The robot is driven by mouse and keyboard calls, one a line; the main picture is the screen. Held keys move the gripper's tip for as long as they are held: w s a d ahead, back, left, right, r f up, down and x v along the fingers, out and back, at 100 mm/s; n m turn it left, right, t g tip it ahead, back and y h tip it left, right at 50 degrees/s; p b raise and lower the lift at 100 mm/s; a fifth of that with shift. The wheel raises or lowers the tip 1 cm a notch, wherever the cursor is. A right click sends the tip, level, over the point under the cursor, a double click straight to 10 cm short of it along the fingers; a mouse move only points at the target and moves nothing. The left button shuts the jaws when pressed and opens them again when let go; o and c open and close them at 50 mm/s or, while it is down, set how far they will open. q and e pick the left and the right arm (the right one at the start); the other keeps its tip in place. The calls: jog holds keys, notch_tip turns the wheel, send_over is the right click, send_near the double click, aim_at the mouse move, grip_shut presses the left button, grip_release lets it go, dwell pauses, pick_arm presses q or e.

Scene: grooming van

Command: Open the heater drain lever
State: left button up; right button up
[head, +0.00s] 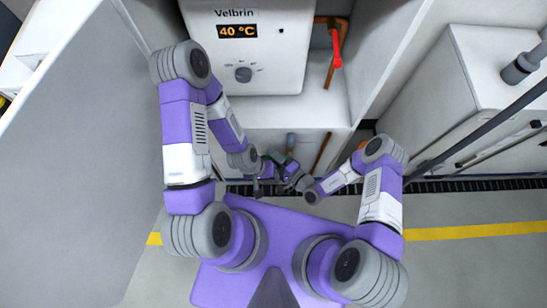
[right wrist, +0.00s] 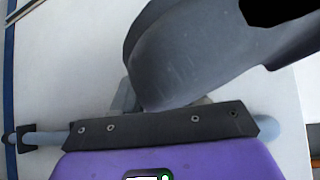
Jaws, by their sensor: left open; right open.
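The water heater (head: 270,60) hangs at the top of the head view, with a lit 40 °C display and a dark knob. A red lever (head: 336,45) sits on a copper pipe at its right; it hangs roughly downward. I cannot tell whether it is the drain lever. My left gripper (head: 261,182) and right gripper (head: 284,170) are close together, below the heater and well away from the red lever. Both are open, and nothing shows held. In the right wrist view a large dark grey part (right wrist: 200,60) blocks much of the picture.
A blue-grey pipe (head: 291,143) and a copper pipe (head: 322,152) stand below the heater, near my grippers. White walls flank this recess. A white cabinet (head: 500,70) stands at the right, and a dark floor grate (head: 450,186) runs in front.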

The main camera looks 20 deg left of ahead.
grip_shut()
jog(key=shift+r, duration=0.1)
dwell(0.5)
jog(key=shift+d+r+m+t+y+b, duration=0.1)
jog(key=shift+r+m+t+y+b, duration=0.5)
jog(key=shift+m+y, duration=0.4)
jog(key=shift+w+d+r+m+t+y+b, duration=0.1)
jog(key=shift+d+r+m+t+y+b, duration=0.1)
jog(key=shift+r+m+t+y+b, duration=0.5)
jog(key=shift+w+d+r+m+t+y+b, duration=0.1)
jog(key=shift+d+r+m+t+y, duration=0.2)
jog(key=shift+m, duration=0.7)
jog(key=shift+r, duration=0.1)
grip_release()
